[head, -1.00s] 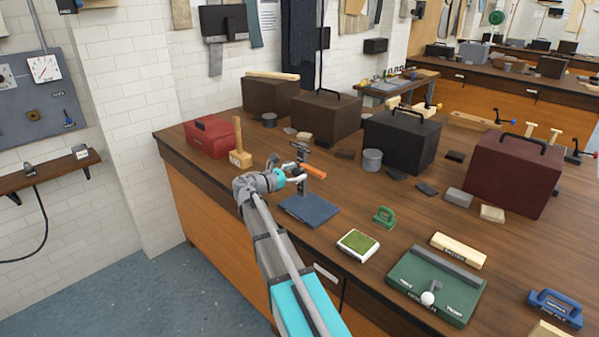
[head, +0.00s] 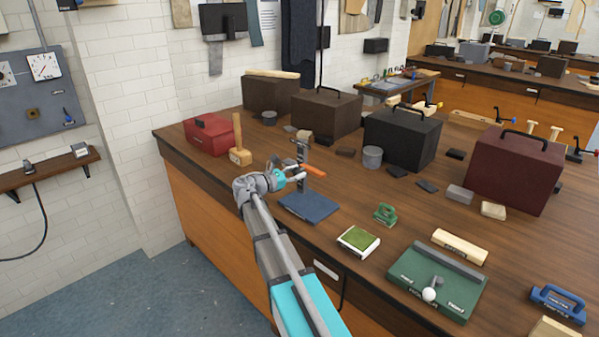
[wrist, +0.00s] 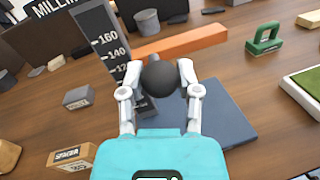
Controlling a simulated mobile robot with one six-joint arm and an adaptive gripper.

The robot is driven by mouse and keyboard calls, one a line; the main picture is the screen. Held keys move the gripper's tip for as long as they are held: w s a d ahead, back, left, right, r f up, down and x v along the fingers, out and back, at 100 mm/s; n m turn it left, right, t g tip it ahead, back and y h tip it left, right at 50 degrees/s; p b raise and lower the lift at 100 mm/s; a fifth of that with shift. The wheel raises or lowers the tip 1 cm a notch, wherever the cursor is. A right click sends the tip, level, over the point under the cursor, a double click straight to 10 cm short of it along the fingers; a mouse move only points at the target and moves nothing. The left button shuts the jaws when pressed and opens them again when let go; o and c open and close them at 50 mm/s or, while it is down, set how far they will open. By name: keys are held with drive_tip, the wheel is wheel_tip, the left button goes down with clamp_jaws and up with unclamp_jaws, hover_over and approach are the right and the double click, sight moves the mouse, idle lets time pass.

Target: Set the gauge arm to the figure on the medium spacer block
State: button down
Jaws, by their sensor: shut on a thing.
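The gauge stands on a blue base plate (head: 309,206) near the bench's front edge. Its dark upright column (wrist: 103,42) carries white marks, with 160 and 140 readable and a lower figure partly hidden. An orange gauge arm (wrist: 182,42) crosses the column below the 140 mark; it also shows in the head view (head: 313,170). A dark ball knob (wrist: 160,77) sits in front of the arm. My gripper (wrist: 158,72) is shut on this knob; it also shows in the head view (head: 297,176). A tan block (wrist: 72,158) has a label resembling SPACER; its figure is unreadable.
A green handled block (head: 384,214) and a white-framed green pad (head: 358,241) lie to the right. Dark cases (head: 325,113) stand behind.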

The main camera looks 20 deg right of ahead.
drive_tip(key=shift+w+f+b, duration=0.15)
drive_tip(key=shift+f+b, duration=0.8)
drive_tip(key=shift+f, duration=0.2)
drive_tip(key=shift+w+f+b, duration=0.1)
drive_tip(key=shift+f+b, duration=0.85)
drive_tip(key=shift+f, duration=0.15)
drive_tip(key=c, duration=0.8)
unclamp_jaws()
drive_tip(key=o, duration=0.5)
drive_tip(key=shift+w, duration=0.1)
drive_tip(key=shift+s+a, duration=0.1)
drive_tip(key=shift+s, duration=0.15)
